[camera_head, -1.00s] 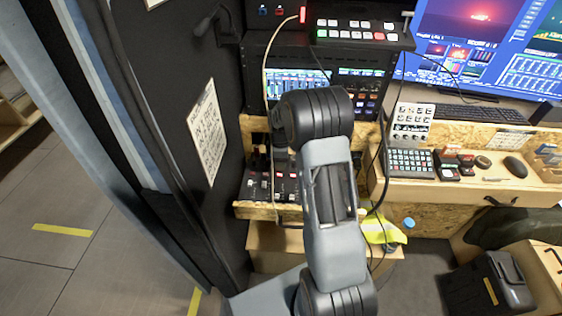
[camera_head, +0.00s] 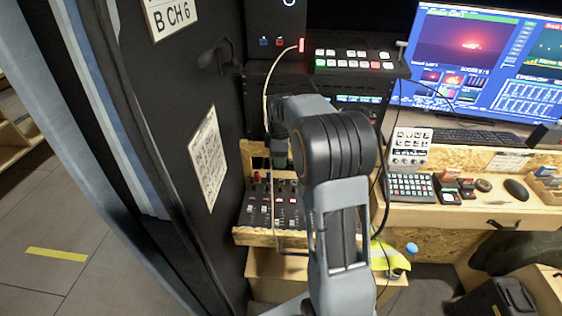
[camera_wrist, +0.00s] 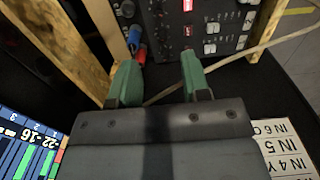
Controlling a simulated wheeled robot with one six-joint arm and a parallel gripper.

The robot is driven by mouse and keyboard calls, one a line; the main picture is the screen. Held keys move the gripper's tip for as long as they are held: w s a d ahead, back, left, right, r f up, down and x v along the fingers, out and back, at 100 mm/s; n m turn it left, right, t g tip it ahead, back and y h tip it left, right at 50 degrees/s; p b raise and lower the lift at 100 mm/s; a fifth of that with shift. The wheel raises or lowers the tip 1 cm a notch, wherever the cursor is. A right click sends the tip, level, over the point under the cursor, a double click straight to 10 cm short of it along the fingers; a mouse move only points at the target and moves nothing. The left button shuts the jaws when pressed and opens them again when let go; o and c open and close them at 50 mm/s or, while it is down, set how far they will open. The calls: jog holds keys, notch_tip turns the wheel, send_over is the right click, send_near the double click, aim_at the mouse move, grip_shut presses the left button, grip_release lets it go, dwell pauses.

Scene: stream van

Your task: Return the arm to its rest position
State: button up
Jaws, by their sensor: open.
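My arm (camera_head: 340,215) rises through the middle of the head view and bends forward toward the equipment rack. My gripper shows in the wrist view (camera_wrist: 160,65) with two green fingers apart and nothing between them. In the head view the gripper is mostly hidden behind my arm, in front of the rack. The fingers point toward a dark panel with knobs and switches (camera_wrist: 205,22). A red and a blue plug (camera_wrist: 138,46) appear just beyond the left fingertip; I cannot tell whether they touch it.
An audio mixer (camera_head: 275,207) sits on a wooden shelf beneath the gripper. A pale cable (camera_head: 265,95) hangs by the rack, and another cable crosses beyond the fingers. A dark wall panel (camera_head: 170,140) stands left. Monitors (camera_head: 450,60) and a desk (camera_head: 440,212) are right.

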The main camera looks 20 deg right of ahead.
dwell(0.5)
jog(key=s+a+r+m+t, duration=0.1)
jog(key=s+a+r+m, duration=0.1)
jog(key=s, duration=0.5)
jog(key=s+a+r+m+t+p, duration=0.1)
jog(key=s+a+r+m, duration=0.1)
jog(key=s+a+m, duration=0.3)
jog(key=s+a+r+m+t+p, duration=0.1)
jog(key=s+m, duration=0.4)
jog(key=s, duration=0.5)
jog(key=shift+a+r, duration=0.45)
jog(key=shift+a, duration=0.8)
